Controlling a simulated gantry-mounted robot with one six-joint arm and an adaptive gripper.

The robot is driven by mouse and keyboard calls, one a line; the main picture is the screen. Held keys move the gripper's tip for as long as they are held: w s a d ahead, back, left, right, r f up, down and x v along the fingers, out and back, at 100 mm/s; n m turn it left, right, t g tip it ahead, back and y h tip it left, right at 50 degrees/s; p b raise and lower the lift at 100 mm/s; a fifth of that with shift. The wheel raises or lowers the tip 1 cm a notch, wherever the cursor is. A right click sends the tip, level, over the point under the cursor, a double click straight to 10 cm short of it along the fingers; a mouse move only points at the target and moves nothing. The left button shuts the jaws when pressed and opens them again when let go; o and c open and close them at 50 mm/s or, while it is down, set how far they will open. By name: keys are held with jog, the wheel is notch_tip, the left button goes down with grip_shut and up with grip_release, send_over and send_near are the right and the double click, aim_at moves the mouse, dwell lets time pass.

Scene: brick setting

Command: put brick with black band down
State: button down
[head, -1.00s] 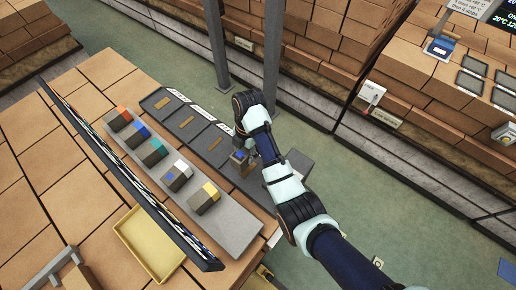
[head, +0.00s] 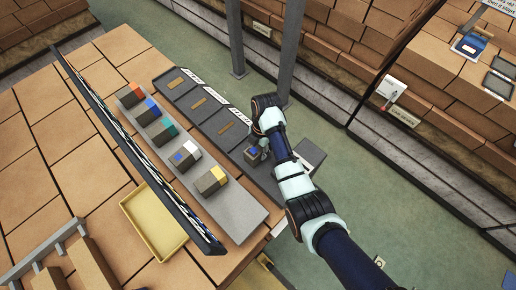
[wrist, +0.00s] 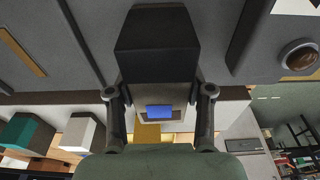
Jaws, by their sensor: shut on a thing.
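In the head view my gripper (head: 258,155) holds this brick over the near compartment of the dark grey tray (head: 237,148). The brick looks low, at or close to the tray floor; I cannot tell whether it touches. The brown strip of that compartment is hidden.
A grey slab (head: 235,212) beside the tray holds several bricks with coloured ends, including orange (head: 131,94), teal (head: 163,130), white (head: 186,155) and yellow (head: 211,179). A yellow tray (head: 155,222) and a long dark rail (head: 135,160) lie further left.

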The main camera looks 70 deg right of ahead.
aim_at(258, 147)
jog(key=shift+f, duration=0.15)
jog(key=shift+c, duration=2.2)
grip_release()
jog(key=r, duration=0.4)
jog(key=d+r, duration=0.1)
jog(key=r, duration=0.2)
jog(key=shift+s+p, duration=0.15)
jog(key=shift+p, duration=0.2)
jog(key=shift+r+p, duration=0.45)
jog(key=shift+r, duration=0.05)
jog(key=shift+f, duration=0.1)
